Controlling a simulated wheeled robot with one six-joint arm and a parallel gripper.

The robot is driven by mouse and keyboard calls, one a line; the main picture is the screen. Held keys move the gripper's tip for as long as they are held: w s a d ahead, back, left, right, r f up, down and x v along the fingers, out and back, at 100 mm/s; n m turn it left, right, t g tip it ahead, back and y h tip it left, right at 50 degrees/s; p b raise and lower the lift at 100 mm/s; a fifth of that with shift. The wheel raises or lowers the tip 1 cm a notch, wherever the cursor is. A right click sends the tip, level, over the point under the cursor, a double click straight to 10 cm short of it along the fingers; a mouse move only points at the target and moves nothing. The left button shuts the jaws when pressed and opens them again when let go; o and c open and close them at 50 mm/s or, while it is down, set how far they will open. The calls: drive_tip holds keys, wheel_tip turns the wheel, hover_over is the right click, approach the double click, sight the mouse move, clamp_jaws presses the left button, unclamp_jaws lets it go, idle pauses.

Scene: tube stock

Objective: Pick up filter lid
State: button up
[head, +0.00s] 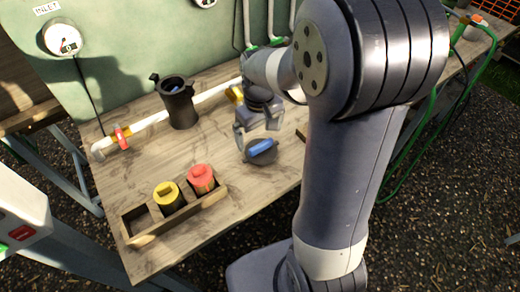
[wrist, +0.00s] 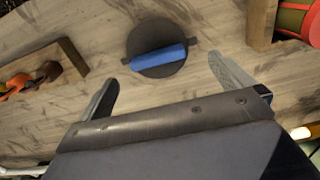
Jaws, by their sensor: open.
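The filter lid is a dark round disc (head: 262,153) with a blue bar handle across its top. It lies on the wooden table, and it also shows in the wrist view (wrist: 158,57) at top centre. My gripper (head: 257,136) is just above and behind the lid in the head view. In the wrist view its two fingers (wrist: 168,78) are spread wide, with nothing between them, and the lid lies just beyond the tips. The black filter housing (head: 178,103) stands open-topped on the white pipe, with a bit of blue inside.
A wooden rack (head: 150,232) at the table's front holds a yellow-topped cartridge (head: 167,195) and a red-topped cartridge (head: 201,179); its left slot is empty. A white pipe (head: 215,91) with a red valve (head: 121,137) runs along the back. Bare table surrounds the lid's left side.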

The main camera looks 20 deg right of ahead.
sight(261, 144)
drive_tip(key=shift+d+f+p, duration=0.2)
drive_tip(key=shift+f+p, duration=0.15)
drive_tip(key=shift+f, duration=2.4)
drive_tip(key=c, duration=0.8)
drive_tip(key=shift+c, duration=0.2)
wheel_tip(261, 144, up, 10)
drive_tip(key=shift+r, duration=0.1)
